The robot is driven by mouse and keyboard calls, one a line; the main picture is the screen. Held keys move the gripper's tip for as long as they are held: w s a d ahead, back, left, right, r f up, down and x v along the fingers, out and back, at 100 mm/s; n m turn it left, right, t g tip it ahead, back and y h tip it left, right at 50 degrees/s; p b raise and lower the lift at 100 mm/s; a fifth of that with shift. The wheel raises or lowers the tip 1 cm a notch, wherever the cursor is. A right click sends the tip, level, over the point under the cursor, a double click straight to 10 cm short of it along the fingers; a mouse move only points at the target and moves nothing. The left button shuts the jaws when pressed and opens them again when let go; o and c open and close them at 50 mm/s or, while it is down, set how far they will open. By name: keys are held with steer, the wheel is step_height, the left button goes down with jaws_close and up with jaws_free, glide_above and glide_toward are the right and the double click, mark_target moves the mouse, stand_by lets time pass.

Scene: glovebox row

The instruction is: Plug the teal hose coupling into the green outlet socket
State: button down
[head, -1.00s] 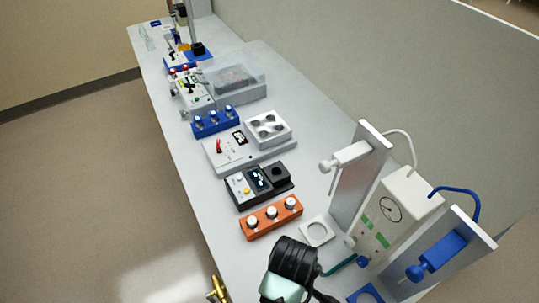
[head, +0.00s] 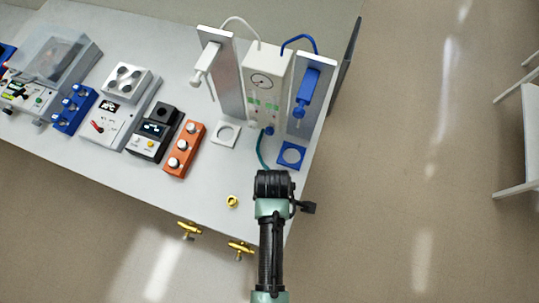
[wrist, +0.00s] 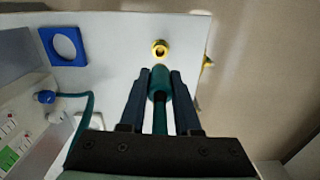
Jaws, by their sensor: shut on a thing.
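My gripper (wrist: 160,76) is shut on the teal coupling (wrist: 158,86), held between its two dark fingers in the wrist view. The coupling points toward a round brass socket (wrist: 160,48) on the worktop, just beyond the fingertips; a small gap seems to separate them. The brass socket also shows in the head view (head: 233,201), left of my wrist. I cannot make out any green on it, and no other green socket is clear. A teal hose (wrist: 88,108) runs from a blue fitting (wrist: 46,97) toward my gripper. In the head view my wrist hides the fingers and coupling.
A white gauge box (head: 265,75) stands behind, between a white-handled stand (head: 222,75) and a blue-handled stand (head: 312,95). A blue square ring (head: 291,154) lies nearby. An orange three-knob block (head: 184,150) sits left. Brass taps (head: 189,230) line the front edge.

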steer(key=shift+r+p, duration=0.15)
steer(key=shift+p, duration=0.15)
step_height(320, 180, down, 6)
steer(key=b, duration=0.4)
steer(key=shift+b, duration=0.3)
steer(key=shift+p, duration=0.65)
stand_by(1.1)
steer(key=shift+f+b, duration=1.2)
steer(key=shift+f, duration=0.45)
steer(key=c, duration=0.5)
jaws_free()
steer(key=shift+c, duration=0.2)
step_height(320, 180, up, 13)
steer(key=shift+r+b, duration=0.1)
steer(key=shift+b, duration=0.65)
